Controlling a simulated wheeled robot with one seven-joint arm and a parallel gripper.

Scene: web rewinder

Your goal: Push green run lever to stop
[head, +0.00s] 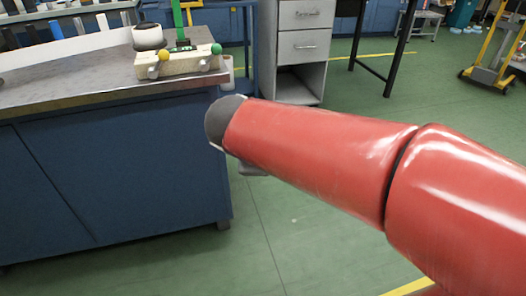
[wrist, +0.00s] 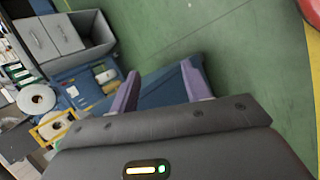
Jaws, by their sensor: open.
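In the head view, a small pale block (head: 180,65) sits at the right end of the metal-topped bench. A green upright post (head: 178,18) rises from it. A green ball knob (head: 216,48) and a yellow ball knob (head: 163,55) are on its front side. I cannot tell whether the post or the green knob is the run lever. My gripper (wrist: 160,70) shows in the wrist view with two purple fingers apart and nothing held between them. In the head view it is mostly hidden behind my red arm, below and right of the block, apart from it.
The bench (head: 110,95) has a blue cabinet front below its metal top. A white web strip (head: 75,47) and a white roll (head: 148,37) are on it. A grey drawer unit (head: 300,45) stands behind.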

